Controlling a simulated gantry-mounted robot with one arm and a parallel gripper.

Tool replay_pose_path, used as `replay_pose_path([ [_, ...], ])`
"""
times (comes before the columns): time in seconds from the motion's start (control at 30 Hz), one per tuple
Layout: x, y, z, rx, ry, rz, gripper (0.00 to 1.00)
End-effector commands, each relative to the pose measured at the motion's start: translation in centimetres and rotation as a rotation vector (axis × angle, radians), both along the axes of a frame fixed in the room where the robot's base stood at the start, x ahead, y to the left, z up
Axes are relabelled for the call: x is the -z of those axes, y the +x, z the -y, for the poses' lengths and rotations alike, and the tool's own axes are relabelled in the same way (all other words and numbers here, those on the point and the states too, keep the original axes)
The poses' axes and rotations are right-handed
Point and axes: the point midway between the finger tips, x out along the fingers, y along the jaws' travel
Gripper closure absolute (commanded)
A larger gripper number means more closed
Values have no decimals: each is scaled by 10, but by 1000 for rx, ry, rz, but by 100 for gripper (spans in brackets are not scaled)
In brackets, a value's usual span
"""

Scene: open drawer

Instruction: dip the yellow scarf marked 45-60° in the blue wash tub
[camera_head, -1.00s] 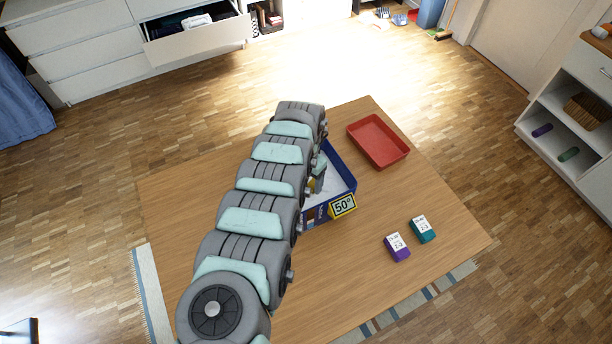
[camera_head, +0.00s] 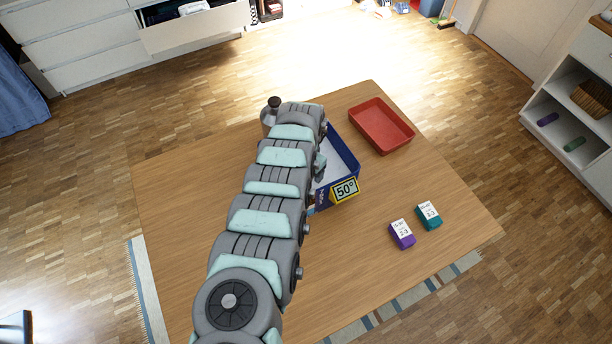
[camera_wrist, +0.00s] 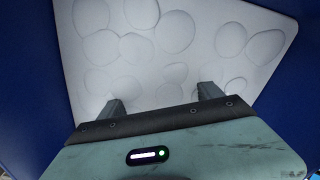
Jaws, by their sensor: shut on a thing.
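The blue wash tub (camera_head: 347,162) stands on the wooden table, partly hidden by my arm. A yellow "50°" sign (camera_head: 345,190) is on its front. In the wrist view, the tub's blue wall (camera_wrist: 28,110) surrounds white suds (camera_wrist: 150,45). My gripper (camera_wrist: 160,98) points down into the tub with its fingers set apart and their tips at or in the suds. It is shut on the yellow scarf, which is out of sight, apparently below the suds. In the head view my arm covers most of the gripper.
A red tray (camera_head: 381,126) lies behind and right of the tub. A purple block (camera_head: 402,235) and a teal block (camera_head: 429,216), both labelled, lie at front right. A grey object with a dark knob (camera_head: 273,101) shows beside my arm. The table's left side is clear.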

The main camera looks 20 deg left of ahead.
Motion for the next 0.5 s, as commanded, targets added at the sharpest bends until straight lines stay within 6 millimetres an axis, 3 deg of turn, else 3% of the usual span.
replay_pose_path([
  [0.5,2,9,-1,-1,1,3,66],
])
